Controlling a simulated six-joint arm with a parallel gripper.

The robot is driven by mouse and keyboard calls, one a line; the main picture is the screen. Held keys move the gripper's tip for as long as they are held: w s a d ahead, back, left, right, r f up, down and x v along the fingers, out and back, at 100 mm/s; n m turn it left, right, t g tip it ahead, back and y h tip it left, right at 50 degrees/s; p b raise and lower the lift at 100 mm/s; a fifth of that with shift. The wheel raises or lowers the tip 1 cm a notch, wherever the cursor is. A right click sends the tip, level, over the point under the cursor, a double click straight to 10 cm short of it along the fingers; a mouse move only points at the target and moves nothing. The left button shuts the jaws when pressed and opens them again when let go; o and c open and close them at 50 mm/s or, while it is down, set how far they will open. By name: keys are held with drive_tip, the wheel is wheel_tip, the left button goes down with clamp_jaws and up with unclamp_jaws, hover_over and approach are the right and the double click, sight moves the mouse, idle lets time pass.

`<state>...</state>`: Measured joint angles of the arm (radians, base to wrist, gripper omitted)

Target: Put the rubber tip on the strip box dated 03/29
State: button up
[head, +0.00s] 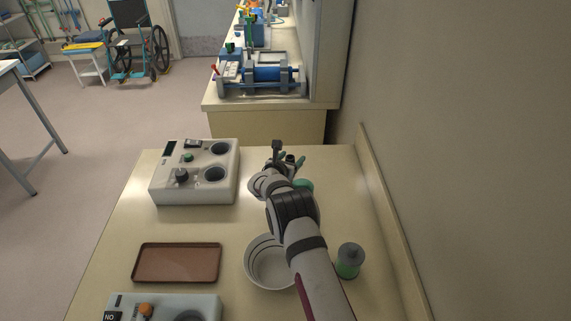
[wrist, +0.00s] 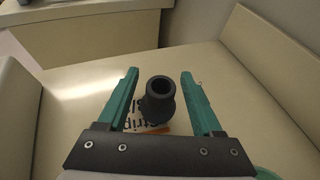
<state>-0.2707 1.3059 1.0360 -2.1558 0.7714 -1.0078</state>
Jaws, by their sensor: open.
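The black rubber tip (wrist: 160,98), a hollow flared tube, stands upright between my fingers in the wrist view. It also shows as a small dark shape in the head view (head: 290,158). My gripper (wrist: 160,88) is open, its green fingers on either side of the tip with a visible gap at each side. A pale surface with black "strip" lettering (wrist: 134,120) and an orange edge shows under and beside the tip; it looks like a strip box. The tip seems to rest on it, but its base is partly hidden. No date is readable.
A grey device with round wells (head: 226,190) stands left of my gripper. Nearer are a brown tray (head: 176,274), a white bowl (head: 258,278) partly behind my arm, a green-and-grey jar (head: 349,262) and another device (head: 180,302). A wall bounds the right side.

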drive_tip(key=v, duration=1)
drive_tip(key=s+d+r+m+g+h, duration=0.4)
drive_tip(key=s+d+r+m+g, duration=0.1)
drive_tip(key=s+d+r+m, duration=0.75)
drive_tip(key=s+d+r+m+g, duration=0.1)
drive_tip(key=s+d+m+g, duration=0.35)
drive_tip(key=s+m, duration=0.45)
drive_tip(key=s+a+m+g+y, duration=0.3)
drive_tip(key=s+m+y, duration=0.5)
drive_tip(key=s, duration=1.1)
drive_tip(key=s+a+m+y, duration=0.3)
drive_tip(key=s+a+m, duration=0.4)
drive_tip(key=a, duration=0.1)
drive_tip(key=shift+s+f+m, duration=0.2)
drive_tip(key=shift+f+m, duration=0.1)
drive_tip(key=shift+m, duration=0.05)
